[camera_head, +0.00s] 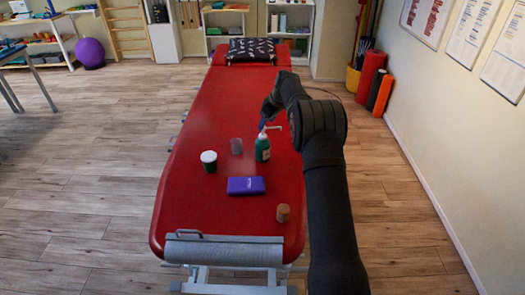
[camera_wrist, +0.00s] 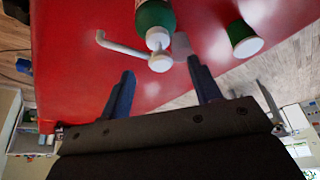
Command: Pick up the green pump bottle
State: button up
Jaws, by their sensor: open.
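The green pump bottle (camera_head: 262,149) stands upright on the red treatment table (camera_head: 215,225), with a white pump head on top. In the wrist view the green bottle (camera_wrist: 155,16) is at the top, its white pump head and spout pointing toward me. My gripper (camera_head: 268,119) is over the table just behind the bottle in the head view. In the wrist view its two blue fingers (camera_wrist: 163,88) are apart, with nothing between them. The pump head lies just beyond the fingertips, between their lines. The bottle's lower part is cut off in the wrist view.
Left of the bottle are a translucent cup (camera_head: 236,146) and a white-lidded green jar (camera_head: 209,161), which also shows in the wrist view (camera_wrist: 243,38). Nearer are a purple block (camera_head: 246,186) and a brown cylinder (camera_head: 283,213). A patterned pillow (camera_head: 251,50) lies at the far end.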

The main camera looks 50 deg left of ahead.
aim_at(261, 134)
jog(key=x, duration=0.8)
jog(key=shift+a+f, duration=0.1)
jog(key=shift+f, duration=0.1)
grip_shut()
